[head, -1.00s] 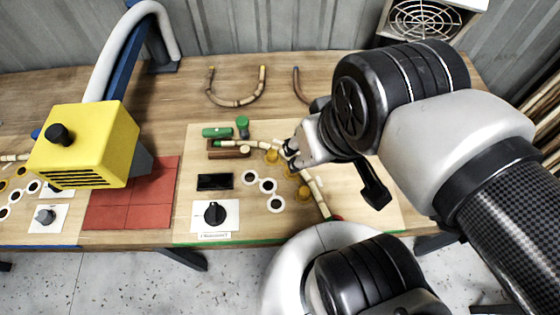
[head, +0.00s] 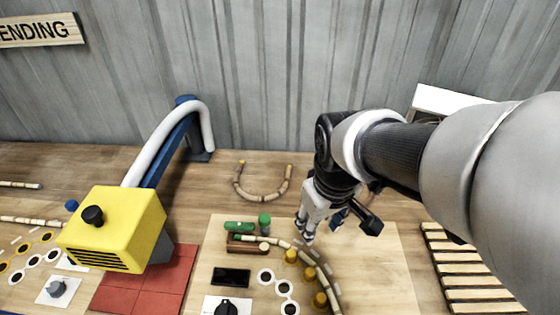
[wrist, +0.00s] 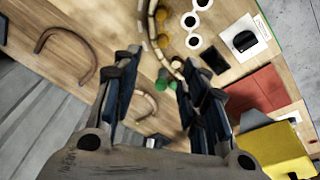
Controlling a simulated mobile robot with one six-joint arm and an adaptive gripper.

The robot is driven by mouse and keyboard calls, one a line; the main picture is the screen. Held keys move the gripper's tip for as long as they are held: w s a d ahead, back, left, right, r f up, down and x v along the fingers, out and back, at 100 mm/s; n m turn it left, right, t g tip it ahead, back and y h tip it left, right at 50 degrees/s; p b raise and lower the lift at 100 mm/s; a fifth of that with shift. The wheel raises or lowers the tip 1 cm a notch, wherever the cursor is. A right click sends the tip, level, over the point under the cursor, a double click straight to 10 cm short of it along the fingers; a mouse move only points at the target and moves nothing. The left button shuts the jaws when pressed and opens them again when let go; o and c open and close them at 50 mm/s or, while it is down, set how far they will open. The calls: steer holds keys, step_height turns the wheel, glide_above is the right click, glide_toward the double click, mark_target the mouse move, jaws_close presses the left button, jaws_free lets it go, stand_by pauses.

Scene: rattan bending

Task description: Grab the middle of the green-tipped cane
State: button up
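The green-tipped cane (head: 275,241) lies on the pale board. Its green tip (head: 237,237) is at the left by the green clamp parts, and the cane curves right and down past the yellow pegs (head: 309,273). In the wrist view the cane (wrist: 151,22) runs down from the top centre, beyond the fingertips. My gripper (head: 305,238) is over the far side of the cane's curve in the head view. The wrist view shows its two fingers (wrist: 155,75) apart with nothing between them, seemingly above the board. The exact height is unclear.
A U-shaped cane (head: 262,197) lies behind the board. A brown bent cane (wrist: 66,42) shows in the wrist view. A yellow heater box (head: 115,228) on a blue stand is at left, over red tiles (head: 172,282). A slatted rack (head: 470,270) is at right.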

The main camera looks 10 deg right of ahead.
steer(key=w+d+f+n+g+p, duration=0.2)
steer(key=w+f+n, duration=0.1)
steer(key=w+f, duration=0.65)
steer(key=b, duration=0.4)
glide_above(309, 259)
steer(key=f, duration=1.4)
steer(key=shift+w+a+f, duration=0.1)
steer(key=shift+w+a, duration=0.05)
steer(key=shift+a, duration=0.15)
steer(key=f, duration=0.1)
steer(key=f+b, duration=0.1)
steer(key=f, duration=0.3)
steer(key=shift+s+d+b, duration=0.2)
steer(key=shift+s+b, duration=0.1)
steer(key=shift+b, duration=0.1)
steer(key=shift+w+f, duration=0.1)
steer(key=shift+f, duration=0.1)
steer(key=shift+r, duration=0.15)
steer(key=shift+c, duration=0.5)
jaws_close()
